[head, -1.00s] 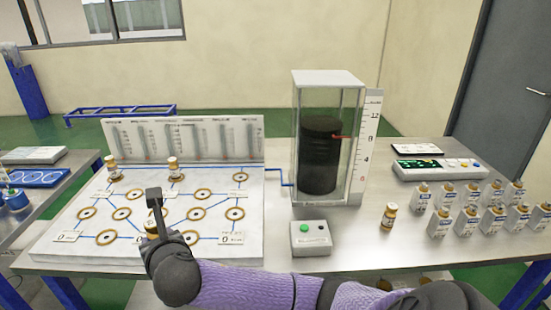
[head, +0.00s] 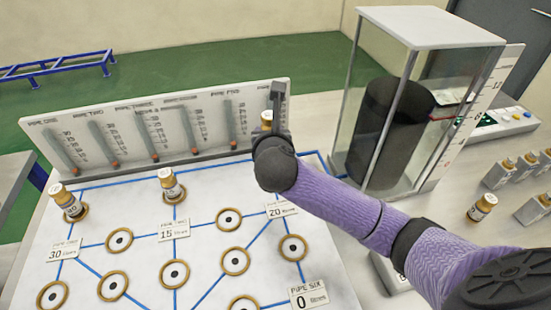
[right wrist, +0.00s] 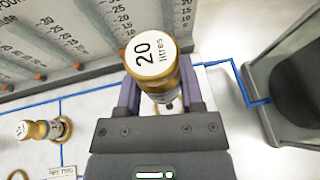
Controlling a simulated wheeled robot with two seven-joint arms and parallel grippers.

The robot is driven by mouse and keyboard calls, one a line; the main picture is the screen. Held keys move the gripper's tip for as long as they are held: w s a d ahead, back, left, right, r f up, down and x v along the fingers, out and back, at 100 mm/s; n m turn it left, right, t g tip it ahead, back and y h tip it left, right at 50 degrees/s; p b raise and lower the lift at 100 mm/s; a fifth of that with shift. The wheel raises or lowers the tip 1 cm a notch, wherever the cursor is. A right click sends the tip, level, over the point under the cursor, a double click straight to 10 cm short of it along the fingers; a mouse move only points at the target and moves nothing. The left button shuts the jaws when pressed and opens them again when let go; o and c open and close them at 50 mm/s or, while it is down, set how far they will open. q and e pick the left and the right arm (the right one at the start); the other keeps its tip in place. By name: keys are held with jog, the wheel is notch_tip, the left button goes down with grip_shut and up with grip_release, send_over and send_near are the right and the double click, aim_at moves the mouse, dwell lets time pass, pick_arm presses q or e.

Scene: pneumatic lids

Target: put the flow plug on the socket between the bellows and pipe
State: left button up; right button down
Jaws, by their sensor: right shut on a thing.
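My right gripper (head: 268,128) is at the back right of the white board (head: 205,195), close to the upright gauge panel. It is shut on a flow plug (right wrist: 155,60) with a brass-coloured body and a white cap reading 20 litres. The plug's top also shows in the head view (head: 266,117). My left gripper is not in view.
Two upright plugs (head: 67,201) (head: 170,184) stand on back-row sockets. Several brass-ringed sockets (head: 235,261) are bare. The gauge panel (head: 150,125) rises behind. A loose plug (head: 482,206) and several grey holders (head: 500,172) are on the right of the table.

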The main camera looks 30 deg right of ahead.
jog(key=f+b, duration=0.5)
jog(key=f, duration=0.5)
jog(key=shift+s+f, duration=0.1)
jog(key=shift+s, duration=0.1)
jog(key=shift+r, duration=0.2)
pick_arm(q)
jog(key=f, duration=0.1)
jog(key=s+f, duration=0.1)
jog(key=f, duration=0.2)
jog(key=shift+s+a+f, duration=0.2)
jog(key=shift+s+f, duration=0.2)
pick_arm(e)
jog(key=shift+c, duration=1.1)
grip_release()
jog(key=shift+f, duration=0.1)
jog(key=shift+s+a+r+p, duration=0.1)
jog(key=shift+s+r+p, duration=0.1)
jog(key=shift+r+p, duration=0.15)
jog(key=p+v, duration=0.4)
jog(key=v, duration=0.7)
jog(key=shift+f, duration=0.1)
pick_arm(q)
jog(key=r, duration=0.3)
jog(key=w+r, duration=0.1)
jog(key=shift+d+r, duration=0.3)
pick_arm(e)
jog(key=shift+s+a, duration=0.15)
jog(key=shift+s, duration=0.05)
